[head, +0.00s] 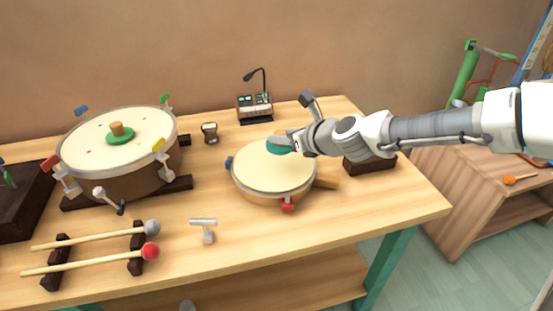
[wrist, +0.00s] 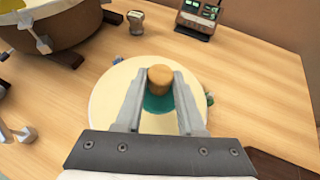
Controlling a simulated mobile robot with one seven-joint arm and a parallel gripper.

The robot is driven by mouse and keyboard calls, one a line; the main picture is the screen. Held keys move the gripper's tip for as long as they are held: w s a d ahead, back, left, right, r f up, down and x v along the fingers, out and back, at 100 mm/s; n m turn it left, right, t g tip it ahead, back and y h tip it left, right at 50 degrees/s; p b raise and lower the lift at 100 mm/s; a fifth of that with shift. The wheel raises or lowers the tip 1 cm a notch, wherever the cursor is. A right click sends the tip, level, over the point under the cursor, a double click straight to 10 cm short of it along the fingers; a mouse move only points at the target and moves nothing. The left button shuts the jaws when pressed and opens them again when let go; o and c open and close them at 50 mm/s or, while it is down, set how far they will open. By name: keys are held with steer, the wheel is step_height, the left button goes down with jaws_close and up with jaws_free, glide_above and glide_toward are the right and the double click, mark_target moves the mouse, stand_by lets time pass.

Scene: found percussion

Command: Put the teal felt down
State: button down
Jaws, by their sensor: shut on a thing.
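The teal felt (head: 279,147) is a round teal pad with a tan cork knob (wrist: 160,74) on top. My gripper (head: 291,138) is shut on the knob, with one finger on each side of it. In the wrist view the felt (wrist: 157,103) shows between the fingers (wrist: 160,82). It is over the pale head of the small drum (head: 262,175), toward its back right. I cannot tell whether the felt touches the drum head.
A large drum (head: 85,140) with a green felt (head: 121,136) on it stands at left. Two mallets (head: 100,235) lie on a dark rack in front. A drum key (head: 205,228) stands front centre. An electronic box (head: 254,106) with a bent stalk is behind. Bare table lies front right.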

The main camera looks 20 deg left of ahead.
mark_target(282, 153)
steer(key=shift+s+a+f, duration=0.2)
steer(key=shift+a+f, duration=0.4)
steer(key=shift+a, duration=0.2)
steer(key=shift+f+b, duration=1.15)
steer(key=shift+f, duration=0.7)
steer(key=shift+f, duration=0.2)
steer(key=c, duration=0.5)
jaws_free()
steer(key=shift+r, duration=0.15)
